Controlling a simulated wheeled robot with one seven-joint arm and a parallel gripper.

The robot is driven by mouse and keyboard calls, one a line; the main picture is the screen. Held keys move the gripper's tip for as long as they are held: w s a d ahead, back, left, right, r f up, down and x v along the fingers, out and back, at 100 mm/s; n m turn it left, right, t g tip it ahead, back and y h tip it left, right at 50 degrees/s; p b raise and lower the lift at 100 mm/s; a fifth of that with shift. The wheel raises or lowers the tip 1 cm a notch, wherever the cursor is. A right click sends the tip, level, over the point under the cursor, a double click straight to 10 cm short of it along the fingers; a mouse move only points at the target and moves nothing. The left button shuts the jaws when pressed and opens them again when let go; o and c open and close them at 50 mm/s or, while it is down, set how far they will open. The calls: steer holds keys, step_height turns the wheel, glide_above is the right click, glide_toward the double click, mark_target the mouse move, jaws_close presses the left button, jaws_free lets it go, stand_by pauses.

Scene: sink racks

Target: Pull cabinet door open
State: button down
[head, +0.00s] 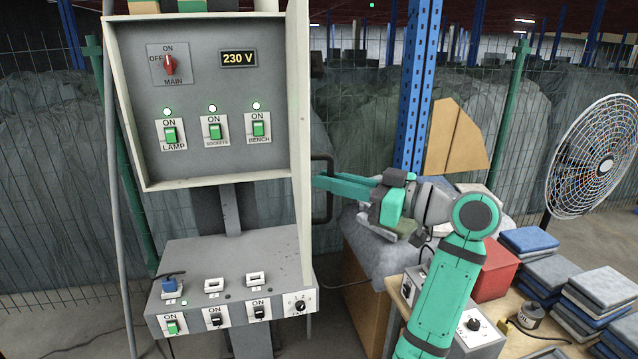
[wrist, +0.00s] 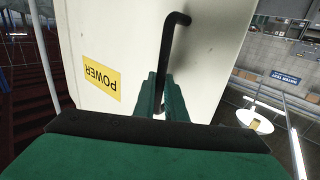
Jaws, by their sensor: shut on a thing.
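The grey cabinet (head: 225,90) in the head view shows its inside panel with switches and a 230 V display. Its pale door (head: 300,130) stands swung out at the cabinet's right side, seen nearly edge-on. A black bar handle (head: 329,205) sticks out from the door's outer face. In the wrist view, the door's outer face (wrist: 120,40) fills the middle, with a yellow POWER label (wrist: 102,78) and the handle (wrist: 172,40). My gripper (head: 320,182) is shut on the handle; in the wrist view its green fingers (wrist: 158,95) are on either side of the bar.
A grey control box (head: 235,270) juts out below the cabinet, close to the door's lower edge. At right, a table holds a red box (head: 495,275) and folded cloths (head: 580,300). A large fan (head: 595,160) stands behind them.

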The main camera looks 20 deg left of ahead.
steer(key=shift+w+d+n+g, duration=0.3)
steer(key=shift+w+d+g, duration=0.2)
steer(key=shift+w+d, duration=0.35)
steer(key=shift+s+d, duration=0.1)
steer(key=shift+d, duration=0.05)
steer(key=c, duration=1.8)
jaws_free()
steer(key=shift+d, duration=0.1)
steer(key=s+d, duration=0.2)
steer(key=d, duration=0.8)
steer(key=shift+d, duration=0.2)
steer(key=shift+f, duration=0.1)
